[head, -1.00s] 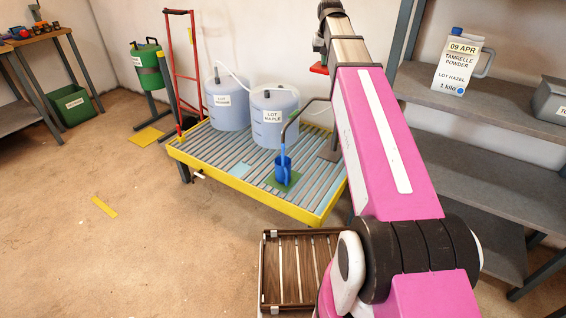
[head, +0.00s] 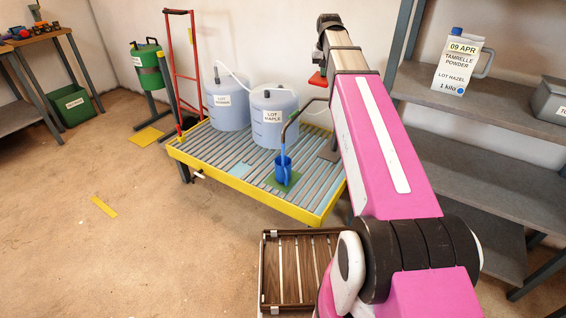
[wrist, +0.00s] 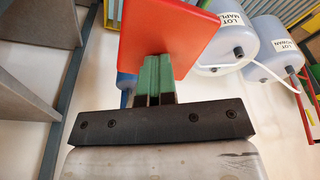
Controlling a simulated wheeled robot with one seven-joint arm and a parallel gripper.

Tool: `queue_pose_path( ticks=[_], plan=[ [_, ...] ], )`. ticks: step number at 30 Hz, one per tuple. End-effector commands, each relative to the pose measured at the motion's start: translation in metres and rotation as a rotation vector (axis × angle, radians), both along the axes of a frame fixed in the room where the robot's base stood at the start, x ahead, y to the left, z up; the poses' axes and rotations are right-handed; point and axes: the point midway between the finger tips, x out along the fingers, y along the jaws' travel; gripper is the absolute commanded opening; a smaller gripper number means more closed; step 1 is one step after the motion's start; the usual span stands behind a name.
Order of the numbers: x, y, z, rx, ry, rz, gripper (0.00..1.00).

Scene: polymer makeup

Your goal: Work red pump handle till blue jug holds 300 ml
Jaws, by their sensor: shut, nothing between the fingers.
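The red pump handle (head: 318,79) shows beside my arm in the head view. In the wrist view it is a large red plate (wrist: 168,38) right at the fingertips. The blue jug (head: 283,172) stands upright on a green square (head: 288,183) under the grey bent spout (head: 291,122). Its liquid level cannot be read. My arm hides most of the pump in the head view.
Two pale blue drums, one labelled LOT MAPLE (head: 275,135), stand on the yellow-rimmed grated platform (head: 250,203). A grey shelf unit (head: 480,103) with a labelled powder jug (head: 459,72) is at the right. A slatted wooden crate (head: 290,270) is at front. Floor at left is mostly clear.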

Motion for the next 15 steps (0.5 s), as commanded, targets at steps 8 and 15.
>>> queue_pose_path(
  ticks=[8, 15],
  plan=[
    [0.001, -0.001, -0.012, -0.001, -0.003, 0.000, 0.00],
    [0.001, -0.001, -0.023, -0.002, -0.002, 0.000, 0.00]
  ],
)
